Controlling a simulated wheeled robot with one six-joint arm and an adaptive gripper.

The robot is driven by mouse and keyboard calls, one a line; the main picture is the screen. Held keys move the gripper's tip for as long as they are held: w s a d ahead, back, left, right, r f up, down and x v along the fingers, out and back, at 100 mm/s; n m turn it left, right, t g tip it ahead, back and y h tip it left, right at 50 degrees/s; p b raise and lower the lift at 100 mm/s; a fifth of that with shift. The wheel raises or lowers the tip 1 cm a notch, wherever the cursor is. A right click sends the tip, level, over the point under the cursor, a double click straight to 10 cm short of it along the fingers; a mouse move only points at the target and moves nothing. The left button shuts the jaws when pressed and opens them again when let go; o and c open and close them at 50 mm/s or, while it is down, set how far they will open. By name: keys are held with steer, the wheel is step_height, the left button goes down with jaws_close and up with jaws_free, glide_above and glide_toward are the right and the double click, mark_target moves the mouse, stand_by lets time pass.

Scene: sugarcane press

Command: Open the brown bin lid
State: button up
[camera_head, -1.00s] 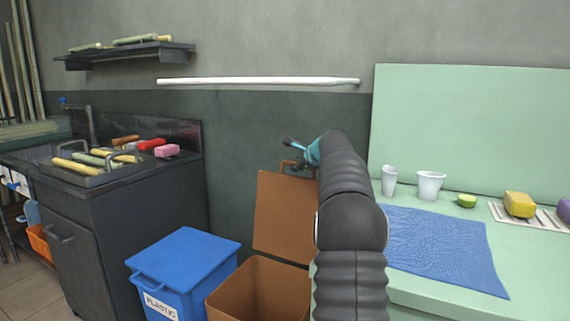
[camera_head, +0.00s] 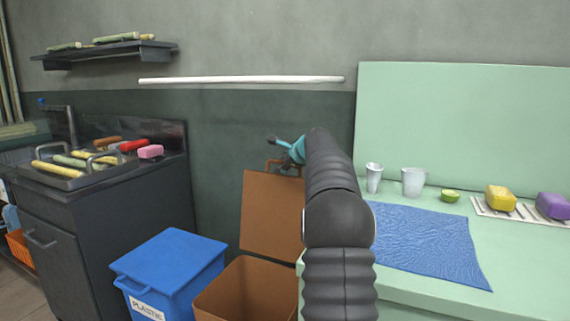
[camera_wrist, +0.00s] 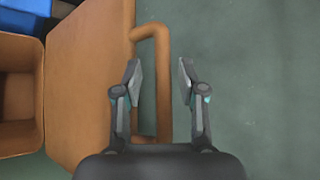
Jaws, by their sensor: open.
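The brown bin (camera_head: 245,292) stands on the floor with its inside showing. Its brown lid (camera_head: 272,218) is raised upright at the back of the bin, near the dark wall. The lid's handle (camera_wrist: 163,85) is a brown loop at the lid's top edge. In the wrist view my gripper (camera_wrist: 160,75) is open, with one finger on each side of the handle's outer bar; I cannot tell whether either finger touches it. In the head view my gripper (camera_head: 284,147) is at the top of the lid, partly hidden behind my arm.
A blue bin (camera_head: 172,270) marked PLASTIC stands left of the brown bin. A dark sink counter (camera_head: 100,235) is farther left. A pale green table (camera_head: 425,295) with a blue cloth (camera_head: 425,245) and cups is on the right. A white bar (camera_head: 240,80) runs along the wall.

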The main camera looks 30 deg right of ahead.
steer(key=v, duration=1.1)
steer(key=shift+s+a+r, duration=0.2)
steer(key=shift+r, duration=0.05)
steer(key=s+a+f+n+g+y, duration=0.15)
steer(key=s+a+n, duration=0.3)
steer(key=a, duration=0.55)
steer(key=s+a+f+n+g, duration=0.15)
steer(key=s+a+n, duration=0.3)
steer(key=a, duration=0.45)
steer(key=s+a+f+n+g, duration=0.1)
steer(key=s+a+f+n, duration=0.3)
steer(key=a, duration=0.6)
steer(key=s+a+f+n+g, duration=0.1)
steer(key=s+a+f+n, duration=0.2)
steer(key=s, duration=0.5)
steer(key=s+a+f+n, duration=0.3)
steer(key=s+f+n, duration=0.2)
steer(key=s, duration=0.3)
steer(key=s+a+f+n+g, duration=0.1)
steer(key=s+a+f+n, duration=0.2)
steer(key=s, duration=0.5)
step_height(320, 180, down, 3)
steer(key=shift+a+r+n+g+h, duration=0.2)
steer(key=shift+a+n+g+h, duration=0.15)
steer(key=shift+n, duration=0.45)
